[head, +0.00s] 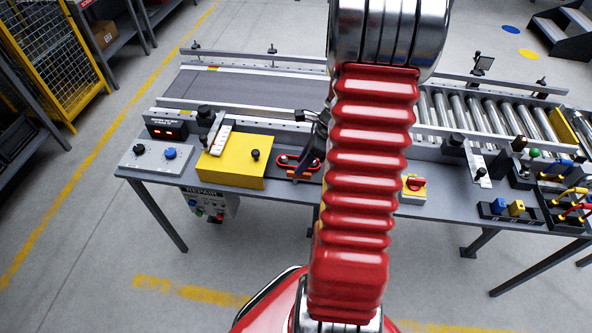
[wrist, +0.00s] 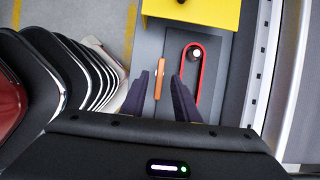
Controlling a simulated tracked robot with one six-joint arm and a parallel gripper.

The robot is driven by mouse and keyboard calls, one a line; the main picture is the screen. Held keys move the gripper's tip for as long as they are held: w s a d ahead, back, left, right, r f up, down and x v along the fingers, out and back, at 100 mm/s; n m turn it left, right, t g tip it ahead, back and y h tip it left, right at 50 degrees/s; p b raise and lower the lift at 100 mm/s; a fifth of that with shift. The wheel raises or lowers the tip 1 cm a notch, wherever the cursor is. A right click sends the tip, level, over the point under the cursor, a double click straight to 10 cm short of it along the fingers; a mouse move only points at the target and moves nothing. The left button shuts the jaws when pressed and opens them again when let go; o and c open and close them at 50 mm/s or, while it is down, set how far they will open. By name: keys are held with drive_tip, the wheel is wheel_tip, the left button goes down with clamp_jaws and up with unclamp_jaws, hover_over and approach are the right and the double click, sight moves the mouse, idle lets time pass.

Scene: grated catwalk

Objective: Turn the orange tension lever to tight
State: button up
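The orange tension lever (wrist: 158,82) shows in the wrist view as a narrow bar with a pale mark, on a dark grey plate (wrist: 205,115). A red belt (wrist: 201,75) loops around a dark pulley with a light centre to its right. My gripper (wrist: 160,78) is open, one dark finger on each side of the lever in the picture. I cannot tell whether the fingertips reach down to its height. In the head view the lever (head: 299,177) is a small orange piece below the red belt (head: 286,161), and my arm hides part of this area.
A yellow cover (head: 235,161) stands left of the lever. A grey control box (head: 157,156) is further left. The conveyor (head: 240,90) runs behind. Floor in front of the bench is mostly clear.

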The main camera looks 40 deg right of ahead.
drive_tip(key=shift+x, duration=2.2)
drive_tip(key=shift+c, duration=0.4)
clamp_jaws()
drive_tip(key=shift+a, duration=0.25)
drive_tip(key=shift+d, duration=0.15)
